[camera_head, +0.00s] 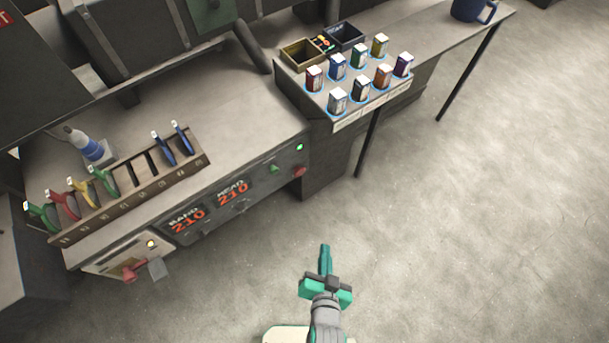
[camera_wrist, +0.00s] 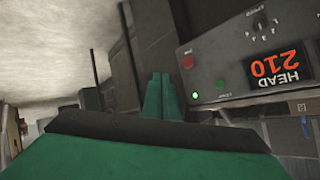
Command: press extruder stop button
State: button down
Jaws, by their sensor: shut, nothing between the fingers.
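The red stop button (camera_head: 299,171) sits at the right end of the front panel of the extruder (camera_head: 240,192). It also shows in the wrist view as a red knob (camera_wrist: 187,62), right of my fingers. My gripper (camera_head: 325,248) is shut and empty, its green fingers pointing toward the back of the scene. It is in front of the panel and to the right of it, apart from the button. In the wrist view the closed fingertips (camera_wrist: 160,77) stand left of the panel.
A green button (camera_head: 274,169) and a lit green lamp (camera_head: 299,147) are near the red button. Red "210" displays (camera_head: 232,193) lie further left. A bench (camera_head: 300,95) with several small boxes stands behind. The floor on the right is clear.

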jog(key=w+d+f+m+g+y, duration=0.2)
jog(key=w+f+m, duration=0.2)
jog(key=w, duration=0.6)
jog(key=w+a+r+m+g+y, duration=0.1)
jog(key=w+r+y, duration=0.3)
jog(key=w, duration=0.4)
jog(key=shift+w+r+m+g, duration=0.3)
jog(key=shift+w+r+g, duration=0.1)
jog(key=shift+r+g, duration=0.15)
jog(key=shift+s+a, duration=0.1)
jog(key=shift+a, duration=0.05)
send_near(300, 172)
notch_tip(300, 172, down, 4)
jog(key=w+a, duration=0.2)
jog(key=shift+w+a, duration=0.25)
jog(key=shift+w, duration=0.45)
jog(key=shift+d, duration=0.15)
